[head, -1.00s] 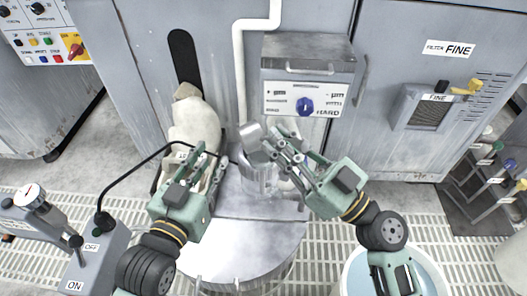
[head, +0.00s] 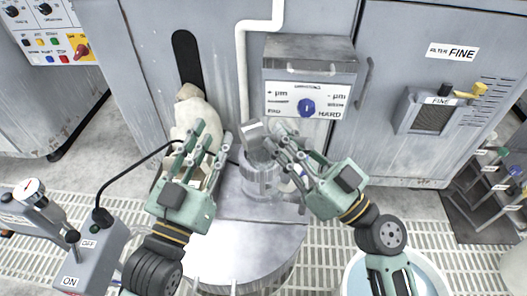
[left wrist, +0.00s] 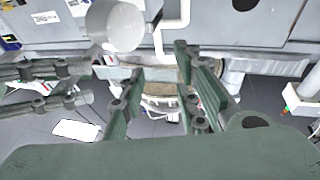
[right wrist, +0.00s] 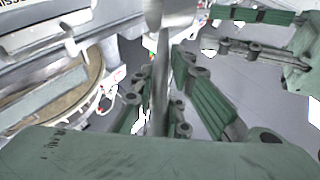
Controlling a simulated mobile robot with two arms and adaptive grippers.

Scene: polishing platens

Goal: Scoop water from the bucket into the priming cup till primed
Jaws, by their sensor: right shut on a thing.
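My right gripper (head: 285,150) is shut on the handle of a grey metal scoop (head: 252,131). The scoop is tilted above a grey cylindrical cup (head: 258,183), which looks like the priming cup. The scoop's round body shows in the left wrist view (left wrist: 115,26), and its handle stands between my fingers in the right wrist view (right wrist: 160,85). Whether water is in the scoop or cup cannot be seen. My left gripper (head: 208,145) is open and empty, left of the cup. The bucket (head: 347,272) with pale blue water is at the lower right, partly behind my right arm.
A round grey platen (head: 240,255) lies in front of the cup. A white sack (head: 195,115) stands behind my left gripper. A control box with ON and OFF labels (head: 92,250) is at left. A dial panel (head: 308,100) is behind the cup.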

